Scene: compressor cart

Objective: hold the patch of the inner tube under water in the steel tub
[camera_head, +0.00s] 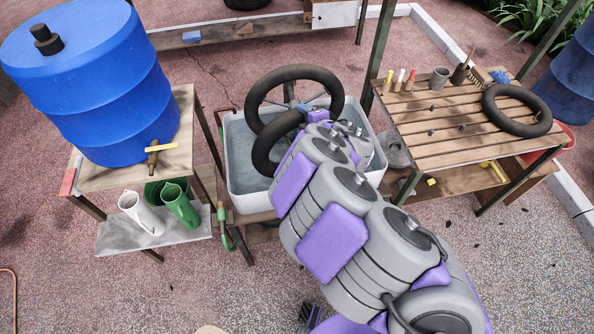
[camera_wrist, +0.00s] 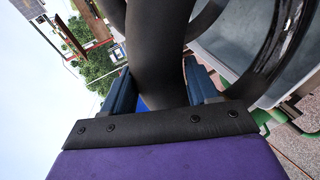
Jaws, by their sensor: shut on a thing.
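My gripper (camera_wrist: 160,88) is shut on a thick section of the black inner tube (camera_wrist: 155,45), with one blue finger on each side. In the head view my gripper (camera_head: 302,112) is over the steel tub (camera_head: 241,184), partly hidden by my arm. The held tube (camera_head: 263,148) curves down on the tub's left side. A large black ring (camera_head: 295,71) rises behind it above the tub; I cannot tell if both are one tube. No patch can be made out. The water surface is not clear, so I cannot tell how deep the tube is.
A blue barrel (camera_head: 95,95) with a tap stands on a wooden stand at left, with white (camera_head: 140,213) and green (camera_head: 181,208) jugs below. A slatted bench (camera_head: 440,130) at right holds another black tube (camera_head: 516,110), a cup and small tools. Paving in front is mostly clear.

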